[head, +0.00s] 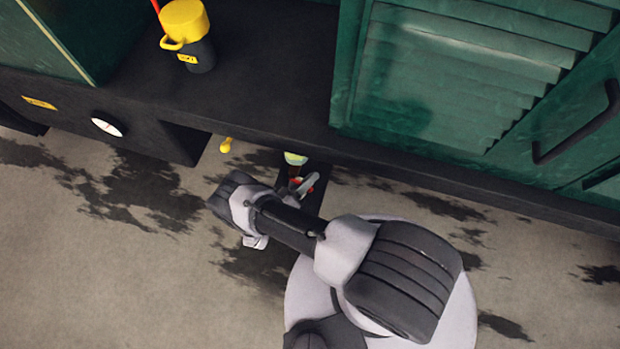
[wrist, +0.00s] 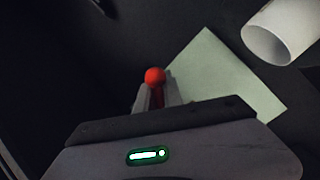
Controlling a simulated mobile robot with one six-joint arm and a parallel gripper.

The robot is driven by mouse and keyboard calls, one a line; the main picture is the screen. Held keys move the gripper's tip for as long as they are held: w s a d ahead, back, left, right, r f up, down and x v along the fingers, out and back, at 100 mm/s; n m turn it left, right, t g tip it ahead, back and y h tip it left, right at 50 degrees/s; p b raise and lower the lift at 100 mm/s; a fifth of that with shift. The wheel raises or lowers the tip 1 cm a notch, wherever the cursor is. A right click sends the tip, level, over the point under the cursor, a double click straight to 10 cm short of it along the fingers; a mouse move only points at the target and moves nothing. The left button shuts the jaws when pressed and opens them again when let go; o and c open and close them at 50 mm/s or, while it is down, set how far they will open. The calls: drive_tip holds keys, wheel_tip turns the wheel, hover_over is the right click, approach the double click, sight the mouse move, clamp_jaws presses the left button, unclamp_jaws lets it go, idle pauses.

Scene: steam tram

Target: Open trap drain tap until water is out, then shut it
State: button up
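A red ball-ended lever (wrist: 155,76), which looks like the drain tap's handle, stands at the middle of the wrist view. My gripper (wrist: 157,97) has its two grey fingers close together on either side of the red stem below the ball and looks shut on it. In the head view my gripper (head: 301,184) is low, under the edge of the dark bodywork, with a bit of red beside its fingers. The tap's body and outlet are hidden. No running water is visible.
A pale green plate (wrist: 225,80) and a white pipe end (wrist: 280,35) lie close behind the lever. Dark wet-looking patches (head: 140,190) mark the floor.

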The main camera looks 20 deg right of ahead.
drive_tip(key=o, duration=0.4)
drive_tip(key=shift+s+d+f, duration=0.1)
drive_tip(key=shift+s+d, duration=0.2)
drive_tip(key=shift+s, duration=0.05)
drive_tip(key=shift+w+a, duration=0.1)
drive_tip(key=shift+w, duration=0.05)
drive_tip(key=v, duration=1.7)
drive_tip(key=shift+a, duration=0.15)
